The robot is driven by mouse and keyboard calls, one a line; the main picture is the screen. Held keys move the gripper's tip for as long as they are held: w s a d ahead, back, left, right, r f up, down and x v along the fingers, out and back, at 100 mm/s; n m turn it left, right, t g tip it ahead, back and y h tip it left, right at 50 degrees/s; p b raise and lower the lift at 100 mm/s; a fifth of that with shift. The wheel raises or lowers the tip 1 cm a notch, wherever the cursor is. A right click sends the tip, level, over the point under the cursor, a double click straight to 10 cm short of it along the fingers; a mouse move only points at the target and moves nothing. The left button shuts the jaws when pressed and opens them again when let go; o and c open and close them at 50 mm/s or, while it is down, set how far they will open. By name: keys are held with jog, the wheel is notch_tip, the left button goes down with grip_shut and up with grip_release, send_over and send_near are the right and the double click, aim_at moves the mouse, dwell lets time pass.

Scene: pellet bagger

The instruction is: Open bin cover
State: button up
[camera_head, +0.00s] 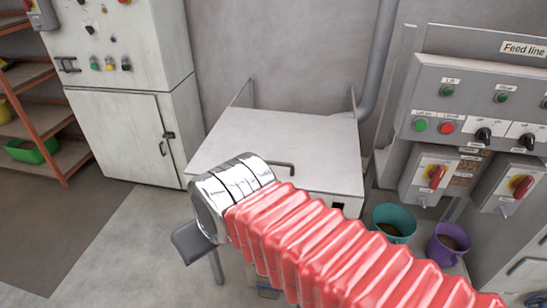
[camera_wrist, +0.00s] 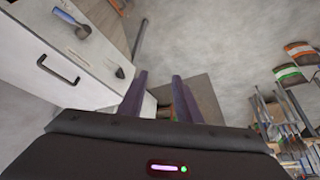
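The bin cover (camera_head: 285,135) is a flat, pale lid lying closed in the middle of the head view. A dark bar handle (camera_head: 285,165) sits near its front edge, partly behind my red-sleeved arm. In the wrist view, a pale panel at the left with a dark bar handle (camera_wrist: 58,70) looks like the same cover. My gripper (camera_wrist: 162,82) is open and empty, its two purple fingers apart. It points past the pale panel, with the handle off to the left and not between the fingers. In the head view the fingers cannot be made out.
A control panel (camera_head: 480,75) with knobs and red switches stands right. Below it are a teal bucket (camera_head: 394,222) and a purple bucket (camera_head: 447,243). A pale cabinet (camera_head: 130,130) stands left. Blue-handled tool (camera_wrist: 72,22) shows beside the panel. Floor at the left front is clear.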

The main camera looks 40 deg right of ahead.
jog(key=w+d+r+m+g, duration=0.1)
jog(key=w+d+r+m, duration=0.3)
jog(key=w+d+m, duration=0.95)
jog(key=w+d+f+m, duration=0.1)
jog(key=d+f+m, duration=0.1)
jog(key=d+m, duration=0.5)
jog(key=w+d+f+m+y, duration=0.1)
jog(key=d+m, duration=0.6)
jog(key=d, duration=1.1)
notch_tip(320, 180, down, 2)
jog(key=shift+w+d+f+m, duration=0.2)
jog(key=shift+w+d+m, duration=0.15)
jog(key=shift+w, duration=0.45)
jog(key=shift+a, duration=0.1)
